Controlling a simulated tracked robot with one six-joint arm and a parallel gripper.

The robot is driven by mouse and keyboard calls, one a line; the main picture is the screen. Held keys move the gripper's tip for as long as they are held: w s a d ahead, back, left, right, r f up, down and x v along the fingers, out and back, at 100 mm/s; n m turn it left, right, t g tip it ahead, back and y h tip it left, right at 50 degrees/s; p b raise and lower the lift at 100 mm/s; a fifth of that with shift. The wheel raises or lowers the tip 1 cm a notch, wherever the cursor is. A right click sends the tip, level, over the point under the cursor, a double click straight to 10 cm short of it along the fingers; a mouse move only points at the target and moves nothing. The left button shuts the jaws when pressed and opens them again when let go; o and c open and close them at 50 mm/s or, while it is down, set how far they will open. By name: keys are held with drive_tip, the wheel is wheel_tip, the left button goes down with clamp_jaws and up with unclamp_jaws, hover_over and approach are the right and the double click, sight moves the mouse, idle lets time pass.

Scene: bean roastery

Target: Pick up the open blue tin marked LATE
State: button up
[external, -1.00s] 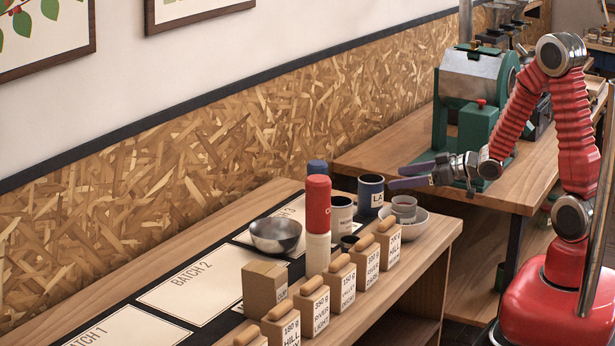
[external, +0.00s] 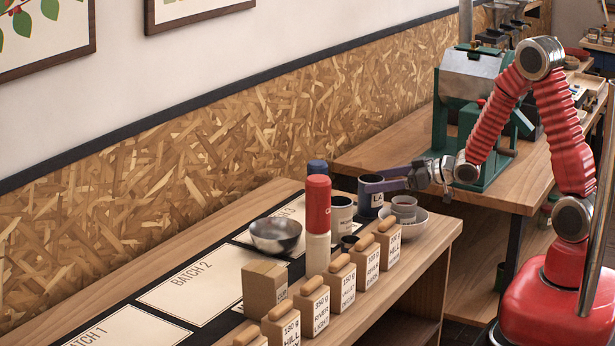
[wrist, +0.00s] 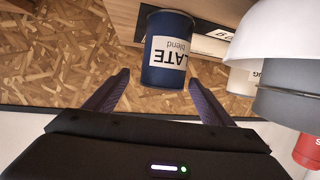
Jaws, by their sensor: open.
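The open blue tin (external: 376,206) with a white label stands near the far end of the table, behind a grey cup. In the wrist view the blue tin (wrist: 160,68) appears inverted, its label reading LATE blend. My gripper (external: 370,182) is open at the tin's upper part, with its fingers pointing left. In the wrist view the fingers of my gripper (wrist: 161,77) lie apart, one on each side of the tin's near end. I see nothing held. The far finger is partly hidden in the external view.
A white bowl (external: 415,224) with a grey cup (external: 404,207) stands close to the tin. Another labelled tin (external: 341,216), a red-topped bottle (external: 318,210) and several cork-topped bags (external: 342,287) crowd the table. A metal bowl (external: 276,236) sits further left.

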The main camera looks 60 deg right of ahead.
drive_tip(key=shift+x, duration=0.95)
drive_tip(key=shift+a+x, duration=0.15)
drive_tip(key=shift+x, duration=1.15)
drive_tip(key=shift+a+x, duration=0.1)
drive_tip(key=shift+x, duration=1.2)
drive_tip(key=shift+s+f, duration=0.1)
drive_tip(key=c, duration=1.1)
drive_tip(key=shift+c, duration=0.2)
wheel_tip(320, 180, up, 10)
